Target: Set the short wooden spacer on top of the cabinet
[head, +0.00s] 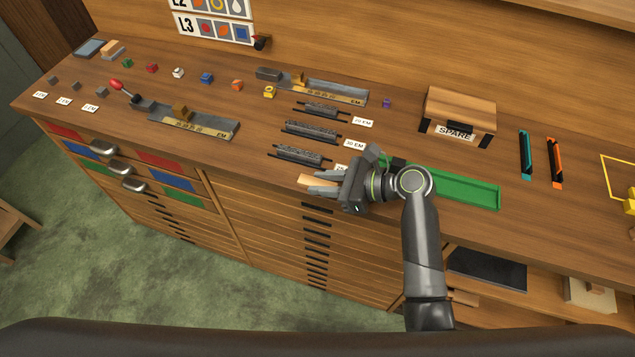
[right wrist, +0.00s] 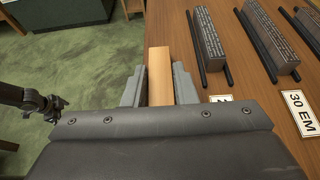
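The short wooden spacer (right wrist: 160,75) is a plain light-brown block between the fingers of my right gripper (right wrist: 160,88) in the right wrist view. Both grey fingers appear to touch its sides. In the head view, my right gripper (head: 322,186) is at the front edge of the cabinet top, and the spacer (head: 314,181) shows pale between its fingers. I cannot tell whether the spacer touches the top. The cabinet (head: 255,155) has a brown wooden top and many drawers in front. My left gripper does not show in the head view.
Several dark type lines (head: 300,155) lie behind the gripper beside white labels. A green tray (head: 470,188) lies right of it, with a SPARE box (head: 460,105) behind. A composing stick (head: 190,122) is to the left. Bare wood lies left of the gripper along the front edge.

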